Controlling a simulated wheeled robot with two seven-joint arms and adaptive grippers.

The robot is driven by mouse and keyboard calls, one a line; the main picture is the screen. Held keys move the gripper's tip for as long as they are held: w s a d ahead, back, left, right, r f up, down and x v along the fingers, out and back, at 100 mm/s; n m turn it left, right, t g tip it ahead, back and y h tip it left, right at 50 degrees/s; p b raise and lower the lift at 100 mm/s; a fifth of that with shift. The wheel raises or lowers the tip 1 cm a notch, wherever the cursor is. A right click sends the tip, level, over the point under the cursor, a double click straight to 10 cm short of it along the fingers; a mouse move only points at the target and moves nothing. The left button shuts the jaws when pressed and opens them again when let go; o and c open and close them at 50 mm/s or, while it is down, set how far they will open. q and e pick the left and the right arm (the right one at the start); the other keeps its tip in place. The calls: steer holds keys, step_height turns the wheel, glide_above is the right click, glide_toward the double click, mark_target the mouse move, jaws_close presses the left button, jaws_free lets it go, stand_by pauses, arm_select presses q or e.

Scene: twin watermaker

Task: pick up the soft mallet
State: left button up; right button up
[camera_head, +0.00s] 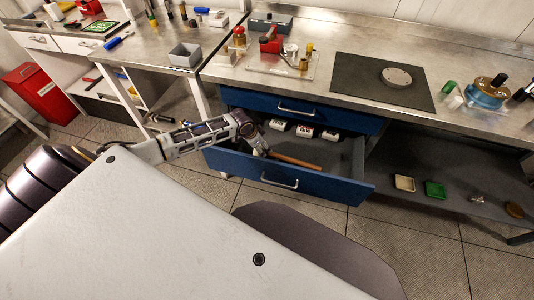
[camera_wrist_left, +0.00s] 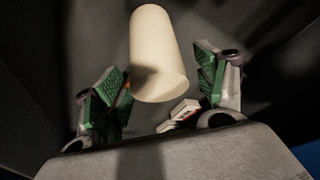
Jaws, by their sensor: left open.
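The soft mallet lies in the open blue drawer; its brown wooden handle (camera_head: 295,162) points right in the head view. Its pale cylindrical head (camera_wrist_left: 158,50) shows in the left wrist view, between and slightly beyond the finger pads. My left gripper (camera_head: 262,149) reaches down into the drawer at the mallet's head end, partly hiding it. In the wrist view my left gripper (camera_wrist_left: 160,82) is open, with a green pad on each side and gaps to the head. My right gripper is not in view.
The drawer front (camera_head: 290,184) stands pulled out below the steel bench. A shut blue drawer (camera_head: 330,116) is just above. The drawer's right part is clear.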

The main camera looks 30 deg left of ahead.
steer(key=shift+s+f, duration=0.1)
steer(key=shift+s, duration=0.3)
arm_select(q)
steer(key=c, duration=1.5)
steer(key=shift+r, duration=0.1)
steer(key=shift+c, duration=0.3)
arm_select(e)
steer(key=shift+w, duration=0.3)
arm_select(q)
steer(key=shift+w+r, duration=0.1)
steer(key=shift+r, duration=0.3)
step_height(320, 180, up, 7)
steer(key=shift+r+p, duration=0.15)
steer(key=shift+p, duration=0.55)
steer(key=shift+r, duration=0.95)
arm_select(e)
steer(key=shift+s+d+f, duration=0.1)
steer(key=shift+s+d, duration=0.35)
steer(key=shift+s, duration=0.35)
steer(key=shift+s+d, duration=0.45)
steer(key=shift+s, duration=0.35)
